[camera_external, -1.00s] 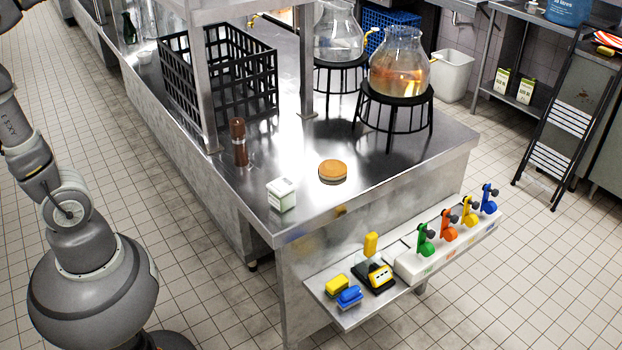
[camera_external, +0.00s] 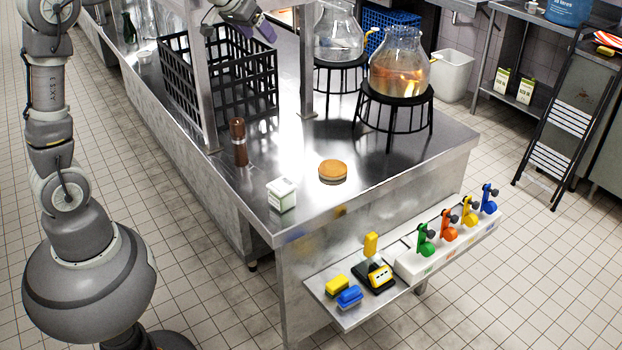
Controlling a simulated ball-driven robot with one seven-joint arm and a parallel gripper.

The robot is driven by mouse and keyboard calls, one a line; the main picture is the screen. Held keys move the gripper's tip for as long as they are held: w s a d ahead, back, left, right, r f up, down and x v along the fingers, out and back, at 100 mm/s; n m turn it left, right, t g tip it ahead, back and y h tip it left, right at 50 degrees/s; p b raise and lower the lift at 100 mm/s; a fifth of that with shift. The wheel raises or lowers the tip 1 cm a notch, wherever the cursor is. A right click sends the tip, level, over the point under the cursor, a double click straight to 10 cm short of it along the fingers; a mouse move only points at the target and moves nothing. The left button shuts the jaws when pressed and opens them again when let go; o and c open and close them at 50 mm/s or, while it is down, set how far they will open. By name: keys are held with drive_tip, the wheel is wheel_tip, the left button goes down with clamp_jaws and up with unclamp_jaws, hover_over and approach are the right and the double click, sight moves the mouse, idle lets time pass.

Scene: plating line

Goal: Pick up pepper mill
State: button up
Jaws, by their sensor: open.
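The pepper mill (camera_external: 239,141) is dark brown and stands upright on the steel counter (camera_external: 255,205), near its left edge and just right of a steel post. My gripper (camera_external: 262,30) shows at the top of the picture, above the black crate, its fingers partly cut off or small in view. It is open, with nothing seen in it. It is up and behind the pepper mill in the picture, well apart from it.
A black slatted crate (camera_external: 180,95) stands behind the mill. A white-green box (camera_external: 281,194) and a round tan-topped thing (camera_external: 332,171) lie in front. Glass jars on black stands (camera_external: 393,100) are at the right. Steel posts (camera_external: 199,90) rise from the counter.

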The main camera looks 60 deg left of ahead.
drive_tip(key=a+f+n+g+p, duration=0.1)
drive_tip(key=a+f+g+p, duration=0.2)
drive_tip(key=f, duration=0.6)
drive_tip(key=n+g+h, duration=0.1)
drive_tip(key=n+g, duration=0.1)
drive_tip(key=g, duration=0.2)
approach(237, 120)
drive_tip(key=f, duration=0.5)
drive_tip(key=shift+s+a+f+p, duration=0.1)
drive_tip(key=shift+s+a+p, duration=0.15)
drive_tip(key=shift+s+p, duration=0.15)
drive_tip(key=f, duration=0.2)
drive_tip(key=f+b, duration=0.1)
drive_tip(key=f, duration=0.2)
drive_tip(key=w+f+b, duration=0.1)
drive_tip(key=f, duration=0.1)
drive_tip(key=shift+w+d+f, duration=0.1)
drive_tip(key=shift+f, duration=0.25)
drive_tip(key=shift+r, duration=0.1)
clamp_jaws()
